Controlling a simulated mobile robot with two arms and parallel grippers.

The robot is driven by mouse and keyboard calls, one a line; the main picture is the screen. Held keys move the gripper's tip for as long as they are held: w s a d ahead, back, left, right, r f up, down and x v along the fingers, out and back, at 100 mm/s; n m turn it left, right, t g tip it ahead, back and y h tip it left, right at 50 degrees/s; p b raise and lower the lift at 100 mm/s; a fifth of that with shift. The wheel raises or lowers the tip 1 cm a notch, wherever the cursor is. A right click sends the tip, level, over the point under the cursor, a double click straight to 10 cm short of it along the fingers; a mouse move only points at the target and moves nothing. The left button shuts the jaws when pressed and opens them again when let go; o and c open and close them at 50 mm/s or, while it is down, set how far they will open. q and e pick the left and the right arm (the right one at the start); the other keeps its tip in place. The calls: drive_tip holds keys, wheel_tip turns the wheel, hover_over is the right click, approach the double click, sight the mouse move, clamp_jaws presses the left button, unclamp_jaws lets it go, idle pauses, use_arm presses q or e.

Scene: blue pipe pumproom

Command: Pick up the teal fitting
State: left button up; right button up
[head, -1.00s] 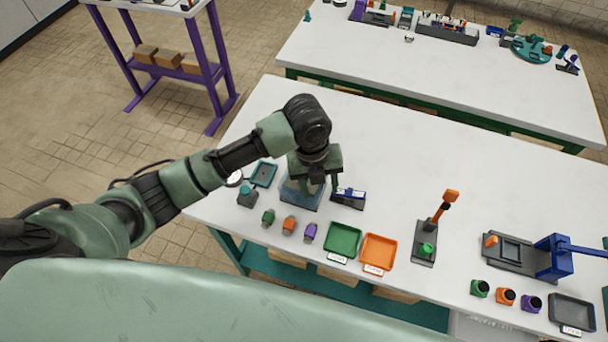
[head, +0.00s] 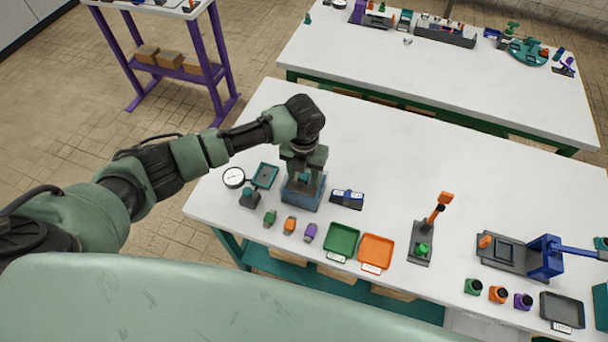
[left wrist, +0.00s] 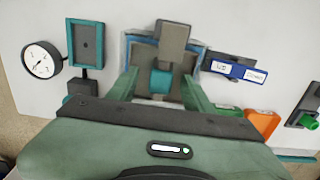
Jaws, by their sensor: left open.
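A teal fitting (left wrist: 160,82) with grey block-like parts above and below it shows between my left gripper's fingers in the left wrist view. It sits in a blue open bin (head: 303,205), whose rim (left wrist: 203,57) shows behind the fingers. My left gripper (head: 303,184) points down over this bin, open, with one green finger on each side of the fitting in the left wrist view (left wrist: 160,85). I cannot tell whether a finger touches it. In the head view the gripper hides the fitting. My right gripper is not in view.
Left of the bin are a round gauge (head: 233,177), a teal tray (head: 265,176) and a teal-topped dark block (head: 249,198). A blue labelled block (head: 347,198) stands close right. Small coloured fittings, a green tray (head: 342,240) and an orange tray (head: 376,251) lie nearer the front edge.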

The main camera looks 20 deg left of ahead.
use_arm(q)
clamp_jaws()
idle(0.3)
